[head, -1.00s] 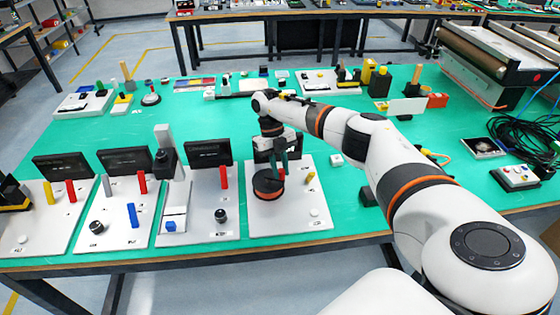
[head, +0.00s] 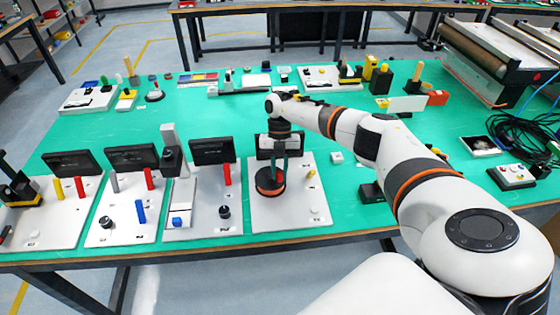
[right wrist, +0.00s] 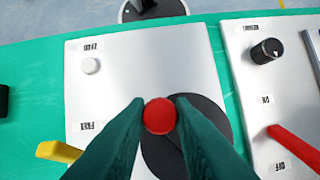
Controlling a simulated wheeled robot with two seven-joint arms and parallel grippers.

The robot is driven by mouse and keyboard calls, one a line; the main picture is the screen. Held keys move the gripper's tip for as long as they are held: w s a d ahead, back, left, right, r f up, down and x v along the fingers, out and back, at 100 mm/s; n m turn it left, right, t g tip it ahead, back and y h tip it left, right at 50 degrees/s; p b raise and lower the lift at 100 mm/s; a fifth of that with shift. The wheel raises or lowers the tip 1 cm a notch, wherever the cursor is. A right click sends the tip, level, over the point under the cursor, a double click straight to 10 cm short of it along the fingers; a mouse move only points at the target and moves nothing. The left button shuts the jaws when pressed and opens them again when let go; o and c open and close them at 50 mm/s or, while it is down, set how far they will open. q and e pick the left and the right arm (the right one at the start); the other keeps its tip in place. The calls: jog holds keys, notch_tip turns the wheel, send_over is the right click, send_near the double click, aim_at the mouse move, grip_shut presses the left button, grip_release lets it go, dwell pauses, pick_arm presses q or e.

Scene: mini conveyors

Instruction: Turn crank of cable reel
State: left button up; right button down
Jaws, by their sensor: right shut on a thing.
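The cable reel (head: 270,183) is a dark round drum with an orange-red band, on a white panel (head: 292,215) at the front of the green table. In the right wrist view its dark disc (right wrist: 205,150) lies below the fingers. My right gripper (head: 278,168) reaches down over the reel from above. Its two dark green fingers are shut on the red round-topped crank handle (right wrist: 160,116), which sits off the middle of the disc. The handle is hidden in the head view. My left gripper is not in view.
The panel also bears a yellow lever (right wrist: 58,151) and a white button (right wrist: 90,65). A neighbouring panel (head: 205,225) has a black knob (head: 224,212) and a red lever (head: 227,174). A small white block (head: 337,158) lies right of the panel.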

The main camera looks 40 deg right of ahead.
jog(key=c, duration=1.3)
grip_release()
jog(key=shift+o, duration=0.2)
jog(key=shift+r, duration=0.1)
jog(key=b+v, duration=0.3)
jog(key=v, duration=0.9)
